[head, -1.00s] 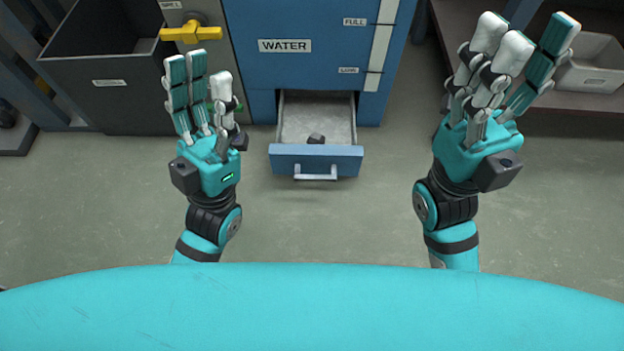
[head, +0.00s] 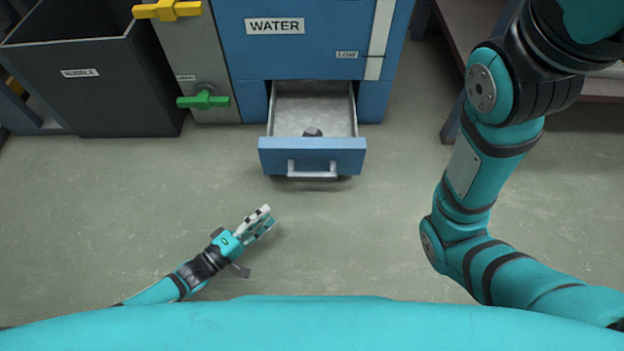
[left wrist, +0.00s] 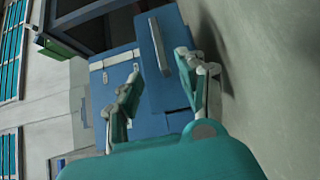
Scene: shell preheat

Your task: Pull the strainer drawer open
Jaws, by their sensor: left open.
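The strainer drawer (head: 275,157) stands pulled out at the foot of the blue WATER cabinet, with a pale bottom and a small dark lump (head: 313,132) inside. Its pale bar handle (head: 312,172) faces me. My left gripper (head: 262,221) is open and empty, low over the floor, in front of the drawer and to its left, apart from the handle. In the left wrist view my open left gripper (left wrist: 160,88) points toward a blue front with a grey bar that looks like the drawer handle. My right arm rises out of the picture at the upper right, so its gripper is hidden.
The blue cabinet (head: 300,55) stands behind the drawer. A dark open bin (head: 95,90) stands at the left. A yellow valve handle (head: 167,10) and a green one (head: 203,101) are beside the cabinet. A shelf (head: 470,30) is at the right. The floor before the drawer is clear.

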